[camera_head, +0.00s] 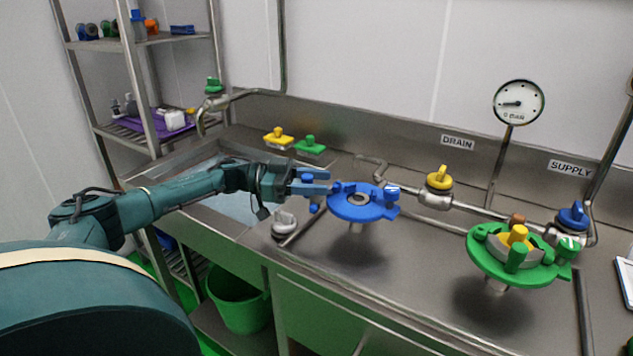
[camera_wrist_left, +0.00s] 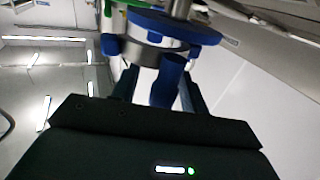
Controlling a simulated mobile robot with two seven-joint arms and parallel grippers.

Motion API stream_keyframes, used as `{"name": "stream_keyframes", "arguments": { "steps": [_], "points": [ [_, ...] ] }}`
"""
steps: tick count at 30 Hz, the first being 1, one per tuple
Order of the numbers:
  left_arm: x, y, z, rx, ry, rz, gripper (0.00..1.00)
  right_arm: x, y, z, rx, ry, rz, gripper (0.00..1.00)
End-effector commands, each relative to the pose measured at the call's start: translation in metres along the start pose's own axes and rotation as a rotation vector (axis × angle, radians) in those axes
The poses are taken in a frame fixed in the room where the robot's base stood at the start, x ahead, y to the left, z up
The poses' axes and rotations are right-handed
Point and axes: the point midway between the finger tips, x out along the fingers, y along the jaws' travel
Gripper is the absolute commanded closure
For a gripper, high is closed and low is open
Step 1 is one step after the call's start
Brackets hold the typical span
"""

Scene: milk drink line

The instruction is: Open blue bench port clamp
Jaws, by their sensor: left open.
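The blue bench port clamp (camera_head: 362,208) is a flat blue ring on a short metal stem above the steel bench, with a lug at its right side (camera_head: 391,190). It also shows at the top of the left wrist view (camera_wrist_left: 185,28), around a metal collar. My left gripper (camera_head: 318,182) is at the clamp's left edge, with its jaws open. In the left wrist view a blue wing knob (camera_wrist_left: 168,80) appears between the two dark fingers; whether they touch it I cannot tell. My right gripper is not in view.
A green port clamp (camera_head: 490,262) with a yellow part stands to the right. Behind run a pipe with a yellow valve (camera_head: 439,178) and a blue valve (camera_head: 573,216). A sink (camera_head: 232,205) lies left, under my arm. The bench front is clear.

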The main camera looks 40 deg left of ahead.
Motion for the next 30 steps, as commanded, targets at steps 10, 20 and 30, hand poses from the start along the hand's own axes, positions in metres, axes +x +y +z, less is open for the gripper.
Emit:
{"name": "stream_keyframes", "arguments": {
  "steps": [10, 20, 30],
  "points": [
    [-0.064, -0.001, 0.003, 0.000, -0.003, -0.005, 0.56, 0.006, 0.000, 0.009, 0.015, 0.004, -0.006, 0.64],
    [-0.120, -0.001, 0.001, 0.001, 0.000, -0.002, 0.56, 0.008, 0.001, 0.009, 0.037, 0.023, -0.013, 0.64],
    [-0.129, 0.000, 0.000, 0.001, 0.001, 0.000, 0.56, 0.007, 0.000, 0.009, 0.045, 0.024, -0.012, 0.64]
  ]
}}
